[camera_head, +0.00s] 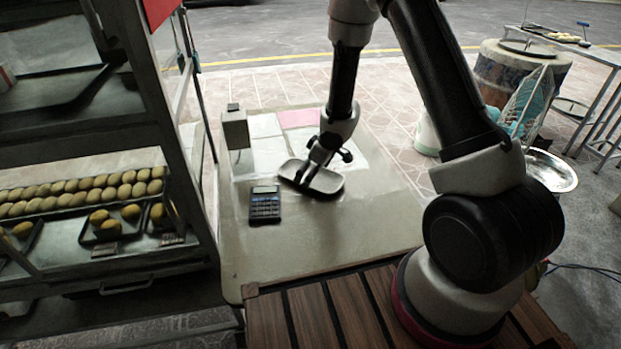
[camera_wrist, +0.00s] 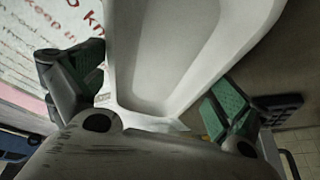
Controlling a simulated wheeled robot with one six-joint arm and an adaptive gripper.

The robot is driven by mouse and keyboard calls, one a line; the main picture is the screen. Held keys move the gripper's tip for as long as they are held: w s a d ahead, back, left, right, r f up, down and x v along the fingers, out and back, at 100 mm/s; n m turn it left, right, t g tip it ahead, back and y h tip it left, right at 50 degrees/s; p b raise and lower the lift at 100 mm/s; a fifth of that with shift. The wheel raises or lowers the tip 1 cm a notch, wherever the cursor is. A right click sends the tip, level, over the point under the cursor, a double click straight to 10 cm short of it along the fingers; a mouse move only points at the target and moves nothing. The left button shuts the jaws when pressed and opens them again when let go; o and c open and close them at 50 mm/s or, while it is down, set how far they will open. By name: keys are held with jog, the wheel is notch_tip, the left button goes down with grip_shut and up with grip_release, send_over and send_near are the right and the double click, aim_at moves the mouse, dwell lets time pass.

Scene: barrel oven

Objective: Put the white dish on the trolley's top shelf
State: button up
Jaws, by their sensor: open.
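The white dish (camera_head: 326,182) is a shallow oblong with rounded ends, lying on the pale table (camera_head: 380,224). It looks greyish in the head view; in the wrist view the white dish (camera_wrist: 165,60) fills the upper middle. My gripper (camera_head: 323,160) is low over the dish, pointing down. In the wrist view the green-padded fingers of my gripper (camera_wrist: 152,92) are spread apart, with the dish's near end between them. I cannot tell whether either finger touches it. No thing is clearly identifiable as the trolley; a metal stand (camera_head: 575,48) with a flat top is at the far right.
A calculator (camera_head: 265,204) lies just left of the dish, and a small scale-like box (camera_head: 235,130) stands behind it. A tall glazed rack (camera_head: 175,130) with bun trays stands at left. A barrel oven (camera_head: 500,75) and a metal bowl (camera_head: 552,170) are at right. The table's front right is clear.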

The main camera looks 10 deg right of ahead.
jog(key=shift+c, duration=0.2)
jog(key=c, duration=0.9)
jog(key=shift+r, duration=0.1)
